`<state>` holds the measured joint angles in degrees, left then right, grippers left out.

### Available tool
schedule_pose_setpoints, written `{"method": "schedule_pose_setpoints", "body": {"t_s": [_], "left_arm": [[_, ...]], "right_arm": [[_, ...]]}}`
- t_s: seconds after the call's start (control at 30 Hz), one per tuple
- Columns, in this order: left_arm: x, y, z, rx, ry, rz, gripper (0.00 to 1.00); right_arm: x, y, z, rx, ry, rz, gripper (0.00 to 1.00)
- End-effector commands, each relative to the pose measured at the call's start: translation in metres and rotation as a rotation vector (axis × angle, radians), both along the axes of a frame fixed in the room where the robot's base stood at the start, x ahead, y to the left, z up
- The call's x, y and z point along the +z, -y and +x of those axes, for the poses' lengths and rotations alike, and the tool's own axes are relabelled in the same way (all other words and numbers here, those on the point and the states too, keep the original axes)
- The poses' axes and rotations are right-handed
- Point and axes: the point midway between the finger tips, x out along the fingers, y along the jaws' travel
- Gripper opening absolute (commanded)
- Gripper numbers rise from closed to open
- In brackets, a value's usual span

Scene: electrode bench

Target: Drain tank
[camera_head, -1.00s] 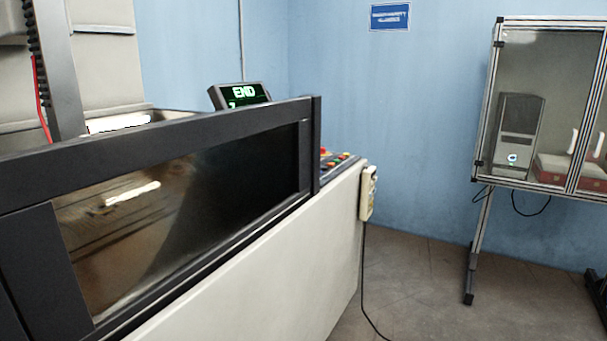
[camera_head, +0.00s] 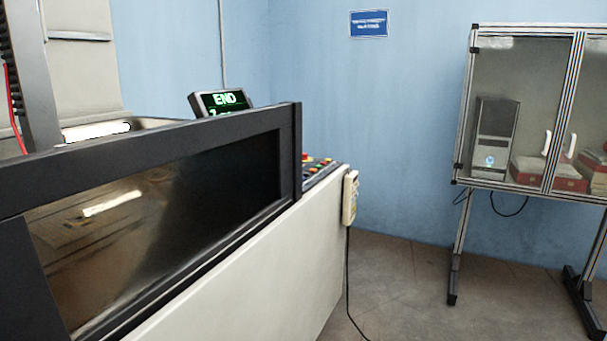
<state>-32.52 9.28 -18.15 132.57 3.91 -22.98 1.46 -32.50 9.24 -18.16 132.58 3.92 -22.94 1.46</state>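The tank (camera_head: 160,215) is a large machine at the left with a dark frame, a tinted glass front and a white lower body (camera_head: 240,285). A display (camera_head: 220,101) on its far side reads "END" in green, with a second line partly hidden. A control panel (camera_head: 318,168) with a red button and several coloured buttons sits at the machine's right end. A pale hand-held remote (camera_head: 350,197) hangs on the right end with a dark cable. The liquid level behind the glass cannot be told. Neither of my grippers is in view.
A glass-doored cabinet (camera_head: 460,105) on a metal stand is at the right, holding a computer tower (camera_head: 494,135) and red boxes (camera_head: 540,171). A blue sign (camera_head: 369,24) is on the wall. The floor (camera_head: 400,285) between machine and cabinet is clear except for the cable.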

Motion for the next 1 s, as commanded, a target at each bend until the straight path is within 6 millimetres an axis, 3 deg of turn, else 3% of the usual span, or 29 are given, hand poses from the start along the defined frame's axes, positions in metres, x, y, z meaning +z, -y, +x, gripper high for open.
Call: {"method": "schedule_pose_setpoints", "body": {"t_s": [0.4,0.6,1.0], "left_arm": [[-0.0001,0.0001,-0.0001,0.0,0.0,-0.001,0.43],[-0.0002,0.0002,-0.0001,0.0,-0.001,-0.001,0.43],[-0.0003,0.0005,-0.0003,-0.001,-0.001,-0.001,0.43]], "right_arm": [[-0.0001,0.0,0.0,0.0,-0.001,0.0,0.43],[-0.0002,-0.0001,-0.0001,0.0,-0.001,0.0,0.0],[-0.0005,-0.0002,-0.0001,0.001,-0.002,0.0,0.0]]}}
